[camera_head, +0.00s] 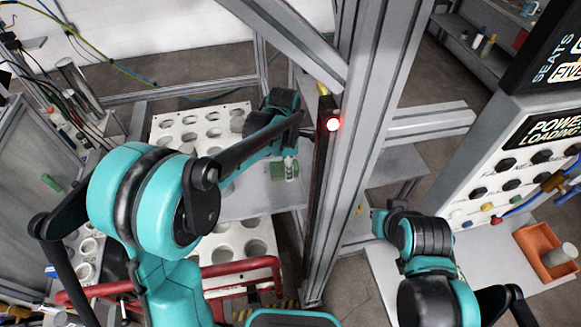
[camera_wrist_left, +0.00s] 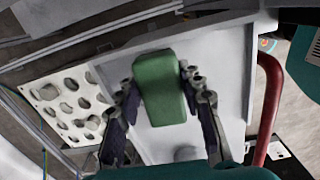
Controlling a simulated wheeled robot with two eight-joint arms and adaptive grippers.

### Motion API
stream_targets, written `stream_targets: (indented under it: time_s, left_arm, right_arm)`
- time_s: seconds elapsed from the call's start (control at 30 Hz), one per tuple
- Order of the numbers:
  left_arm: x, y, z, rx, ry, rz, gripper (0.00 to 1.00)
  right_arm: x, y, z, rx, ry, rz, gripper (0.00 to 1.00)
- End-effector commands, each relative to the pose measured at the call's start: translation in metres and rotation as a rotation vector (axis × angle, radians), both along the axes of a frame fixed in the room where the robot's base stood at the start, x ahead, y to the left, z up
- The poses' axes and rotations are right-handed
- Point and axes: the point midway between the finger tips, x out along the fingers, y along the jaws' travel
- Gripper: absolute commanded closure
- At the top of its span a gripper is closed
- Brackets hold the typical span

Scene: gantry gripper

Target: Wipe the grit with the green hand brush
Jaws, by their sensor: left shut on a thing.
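The green hand brush shows in the left wrist view (camera_wrist_left: 160,90) as a green block over a pale grey surface (camera_wrist_left: 226,70). The fingers of my left gripper (camera_wrist_left: 160,84) are shut on it, one on each side. In the head view the brush (camera_head: 278,171) is a small green patch at my left gripper (camera_head: 290,167), low over or on the grey tray between the white hole plates. I cannot tell whether it touches the tray. I cannot make out any grit. My right arm is at the lower right; its fingers are not clear.
White plates with round holes (camera_head: 165,128) lie behind and in front of the tray. A grey upright post (camera_head: 362,130) with a lit red lamp (camera_head: 334,125) stands right of the brush. A red rail (camera_head: 240,268) runs in front. An orange bin (camera_head: 545,252) is at the right.

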Motion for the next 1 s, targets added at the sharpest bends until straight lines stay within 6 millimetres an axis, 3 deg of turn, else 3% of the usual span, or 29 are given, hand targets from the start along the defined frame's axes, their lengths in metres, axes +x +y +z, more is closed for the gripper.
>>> stream_targets:
  time_s: [0.13,1.0]
  left_arm:
    - [-0.005,0.015,-0.001,0.002,0.002,0.003,1.00]
    - [-0.019,0.064,-0.005,0.007,0.004,0.005,1.00]
  right_arm:
    - [0.000,0.000,-0.001,0.000,0.000,0.000,1.00]
    - [0.000,0.000,-0.004,0.000,0.000,0.000,1.00]
